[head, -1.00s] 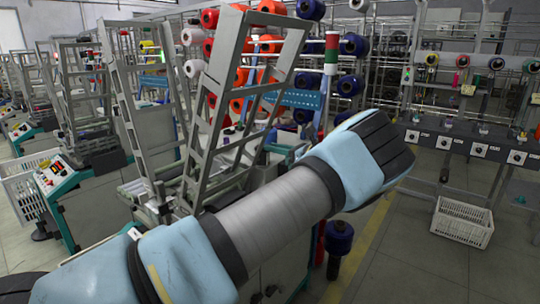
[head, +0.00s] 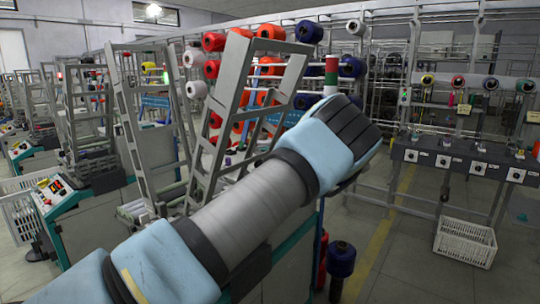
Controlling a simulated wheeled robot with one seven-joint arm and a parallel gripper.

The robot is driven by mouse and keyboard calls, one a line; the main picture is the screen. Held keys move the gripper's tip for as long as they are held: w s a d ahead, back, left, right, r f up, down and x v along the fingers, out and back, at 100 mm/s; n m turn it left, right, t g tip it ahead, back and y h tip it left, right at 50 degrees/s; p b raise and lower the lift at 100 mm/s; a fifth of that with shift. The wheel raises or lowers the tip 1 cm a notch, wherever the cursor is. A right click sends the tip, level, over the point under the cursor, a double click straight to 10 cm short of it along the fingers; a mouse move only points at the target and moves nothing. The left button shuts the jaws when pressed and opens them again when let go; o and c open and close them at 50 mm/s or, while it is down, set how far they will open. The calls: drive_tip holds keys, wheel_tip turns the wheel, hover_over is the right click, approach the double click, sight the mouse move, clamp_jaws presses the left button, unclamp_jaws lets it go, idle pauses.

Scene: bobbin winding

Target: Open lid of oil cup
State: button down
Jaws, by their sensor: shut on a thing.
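My arm (head: 245,205) reaches from the bottom left toward the middle of the head view and ends in sight at a blue joint with a black ribbed cap. My gripper and what it holds are not in view, hidden beyond this joint or out of frame. I cannot make out an oil cup or its lid. Small fittings (head: 445,140) stand on top of the dark control boxes at right, too small to tell what they are.
A grey bench with knobbed control boxes (head: 460,163) and spools stands at right. A white crate (head: 465,242) lies on the floor below it. Slanted metal frames (head: 245,90) and yarn cones (head: 270,32) fill the left and middle.

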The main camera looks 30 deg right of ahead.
drive_tip(key=shift+w+a+r, duration=0.2)
drive_tip(key=shift+w+r, duration=0.2)
drive_tip(key=shift+w, duration=0.1)
drive_tip(key=c, duration=0.8)
unclamp_jaws()
drive_tip(key=shift+f, duration=0.1)
drive_tip(key=shift+o, duration=0.2)
drive_tip(key=b+v, duration=0.3)
drive_tip(key=v, duration=0.8)
drive_tip(key=shift+b, duration=0.4)
drive_tip(key=shift+c, duration=0.2)
